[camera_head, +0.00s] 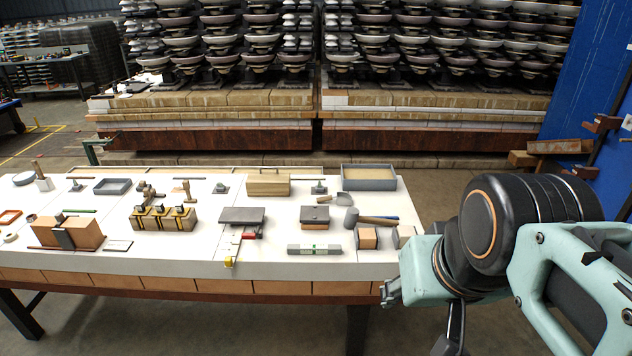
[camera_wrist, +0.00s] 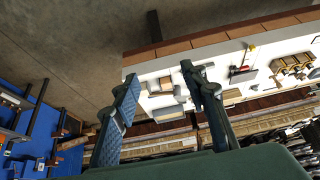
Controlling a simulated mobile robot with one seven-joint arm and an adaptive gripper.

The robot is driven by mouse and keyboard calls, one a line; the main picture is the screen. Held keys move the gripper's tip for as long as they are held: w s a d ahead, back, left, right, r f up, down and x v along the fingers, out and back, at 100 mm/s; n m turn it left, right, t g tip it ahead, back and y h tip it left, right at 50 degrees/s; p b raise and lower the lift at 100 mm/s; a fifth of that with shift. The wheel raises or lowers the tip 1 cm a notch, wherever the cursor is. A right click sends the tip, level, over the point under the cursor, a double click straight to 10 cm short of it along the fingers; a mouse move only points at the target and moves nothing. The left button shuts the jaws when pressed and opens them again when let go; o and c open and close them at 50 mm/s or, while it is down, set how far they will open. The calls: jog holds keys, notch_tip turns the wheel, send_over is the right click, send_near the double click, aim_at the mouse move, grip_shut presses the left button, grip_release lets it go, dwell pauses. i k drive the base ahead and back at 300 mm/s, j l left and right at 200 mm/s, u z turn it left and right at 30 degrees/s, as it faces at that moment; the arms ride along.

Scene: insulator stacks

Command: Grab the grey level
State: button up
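The grey level (camera_head: 315,250) is a short grey bar with a green vial in its middle. It lies flat near the front edge of the white table (camera_head: 180,262), right of the yellow and red clamp. My gripper is beyond the table's right front corner in the head view, apart from the level. In the wrist view my gripper (camera_wrist: 159,72) has its two fingers wide apart with nothing held between them. The level is not clearly made out in the wrist view; a finger may partly cover it.
The clamp (camera_head: 230,257) lies left of the level. A mallet (camera_head: 376,220) and wood-and-metal blocks (camera_head: 367,238) are to its right. A dark flat plate (camera_head: 242,215) lies behind the clamp. Insulator stacks (camera_head: 440,50) stand behind the table, a blue wall (camera_head: 575,85) at right.

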aim_at(303, 249)
jog(key=u, duration=0.35)
jog(key=i+l+u, duration=0.1)
jog(key=u, duration=0.25)
jog(key=i+u, duration=0.1)
jog(key=u, duration=0.25)
jog(key=i+l+u, duration=0.25)
jog(key=l+u, duration=0.3)
jog(key=l, duration=0.15)
